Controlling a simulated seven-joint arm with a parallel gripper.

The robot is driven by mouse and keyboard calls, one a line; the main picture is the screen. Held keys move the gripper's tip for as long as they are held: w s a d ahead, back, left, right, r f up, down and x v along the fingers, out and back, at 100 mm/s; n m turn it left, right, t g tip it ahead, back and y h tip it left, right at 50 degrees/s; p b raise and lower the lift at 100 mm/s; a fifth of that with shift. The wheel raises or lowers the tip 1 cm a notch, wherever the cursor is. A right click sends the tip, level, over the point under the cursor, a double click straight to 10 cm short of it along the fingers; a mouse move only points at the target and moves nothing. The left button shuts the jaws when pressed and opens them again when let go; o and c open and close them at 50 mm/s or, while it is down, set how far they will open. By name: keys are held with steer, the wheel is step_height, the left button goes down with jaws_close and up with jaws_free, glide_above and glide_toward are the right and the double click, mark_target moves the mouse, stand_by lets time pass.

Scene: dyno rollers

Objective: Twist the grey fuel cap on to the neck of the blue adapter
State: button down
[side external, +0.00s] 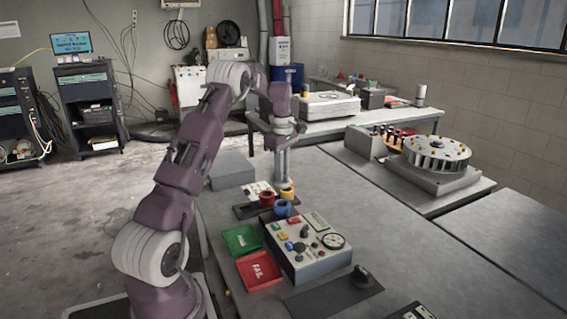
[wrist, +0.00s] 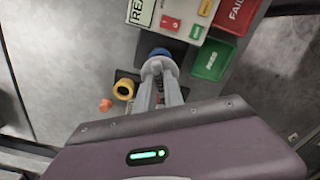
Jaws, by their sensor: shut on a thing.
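The blue adapter (side external: 282,209) stands on the dark holder beside the red adapter (side external: 266,199) and the yellow adapter (side external: 287,191). In the wrist view the blue adapter (wrist: 158,53) shows just beyond my fingertips. My gripper (side external: 283,182) points down with its long fingers over the adapters. In the wrist view my gripper (wrist: 160,82) is shut on the grey fuel cap (wrist: 152,67), a pale rim partly hidden by the fingers. The cap overlaps the blue adapter in this view; I cannot tell whether they touch. The cap is not distinct in the side view.
The yellow adapter (wrist: 123,89) and a small orange piece (wrist: 105,104) are left of my fingers. A control box (side external: 306,248), a green tray (side external: 241,240) and a red FAIL tray (side external: 259,271) stand in front.

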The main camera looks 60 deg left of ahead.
mark_target(282, 187)
steer(key=shift+f, duration=2.85)
steer(key=shift+f, duration=0.85)
steer(key=m, duration=0.7)
steer(key=shift+f, duration=0.1)
steer(key=m, duration=0.5)
steer(key=c, duration=1.4)
jaws_free()
steer(key=shift+o, duration=0.2)
